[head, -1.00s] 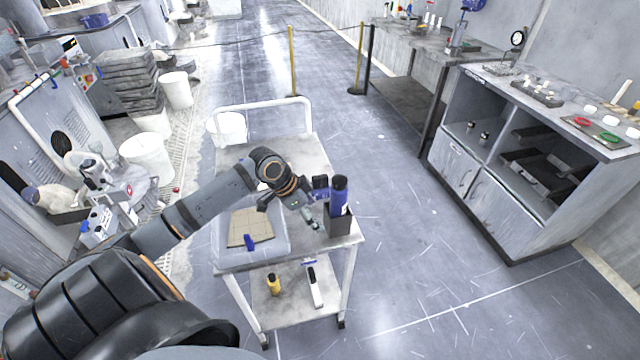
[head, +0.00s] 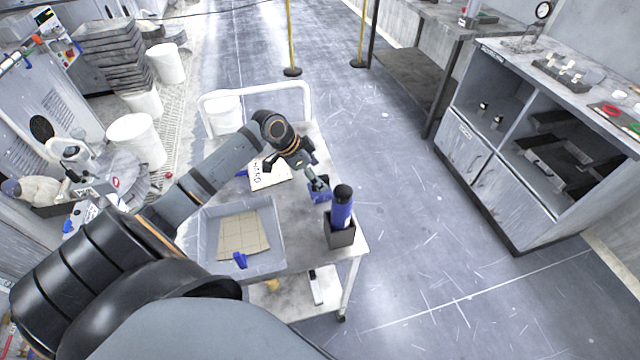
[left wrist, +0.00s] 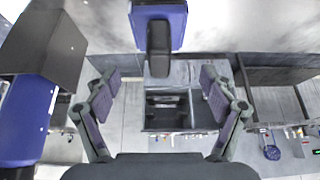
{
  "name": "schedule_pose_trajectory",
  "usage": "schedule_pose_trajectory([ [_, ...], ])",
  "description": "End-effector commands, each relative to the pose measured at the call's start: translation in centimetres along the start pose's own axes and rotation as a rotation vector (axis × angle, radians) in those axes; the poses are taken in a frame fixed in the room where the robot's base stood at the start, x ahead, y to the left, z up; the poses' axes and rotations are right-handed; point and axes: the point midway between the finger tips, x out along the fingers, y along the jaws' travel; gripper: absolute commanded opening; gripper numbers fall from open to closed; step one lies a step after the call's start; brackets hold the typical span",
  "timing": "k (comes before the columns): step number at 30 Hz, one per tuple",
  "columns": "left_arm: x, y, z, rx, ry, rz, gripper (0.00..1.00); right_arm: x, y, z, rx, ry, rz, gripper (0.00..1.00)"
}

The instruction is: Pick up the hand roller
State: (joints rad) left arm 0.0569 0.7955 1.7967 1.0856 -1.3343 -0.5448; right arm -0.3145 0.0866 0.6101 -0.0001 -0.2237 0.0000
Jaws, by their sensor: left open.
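A blue block-like piece with a dark handle stands on the cart top (head: 345,243) left of the black holder; it looks like the hand roller (head: 320,193). In the left wrist view the blue piece (left wrist: 160,14) is at top centre, its black handle pointing down toward the gap between my fingers. My left gripper (head: 298,177) is beside it in the head view. In the left wrist view my left gripper (left wrist: 160,84) is open, its fingers wide apart with nothing gripped. My right gripper is not in view.
A black holder (head: 340,234) with a blue cylinder (head: 342,210) stands close by at the cart's right edge. A grey tray (head: 275,240) holds a tan sheet (head: 243,232). A lettered white card (head: 268,178) lies behind the tray. The floor right of the cart is clear.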

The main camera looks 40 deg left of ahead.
Motion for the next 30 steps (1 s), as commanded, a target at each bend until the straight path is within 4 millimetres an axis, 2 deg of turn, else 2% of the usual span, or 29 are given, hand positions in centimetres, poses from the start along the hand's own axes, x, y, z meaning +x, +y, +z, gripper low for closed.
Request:
schedule_pose_trajectory([
  [3,1.3,0.1,-0.1,-0.002,0.001,0.002,0.83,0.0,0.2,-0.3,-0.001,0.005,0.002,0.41],
  [8,1.7,0.1,0.0,0.0,-0.002,0.001,0.83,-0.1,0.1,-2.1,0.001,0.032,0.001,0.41],
  [11,2.6,0.2,0.2,-0.003,0.0,0.003,0.83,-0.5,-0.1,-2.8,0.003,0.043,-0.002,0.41],
  [18,6.4,0.4,0.8,-0.002,0.001,0.002,0.83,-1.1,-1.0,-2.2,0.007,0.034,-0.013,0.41],
  [26,6.8,0.3,0.9,0.001,-0.002,0.0,0.83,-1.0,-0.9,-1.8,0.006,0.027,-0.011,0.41],
  [30,6.8,0.3,0.9,0.001,-0.002,0.0,0.65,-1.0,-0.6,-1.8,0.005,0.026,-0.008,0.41],
])
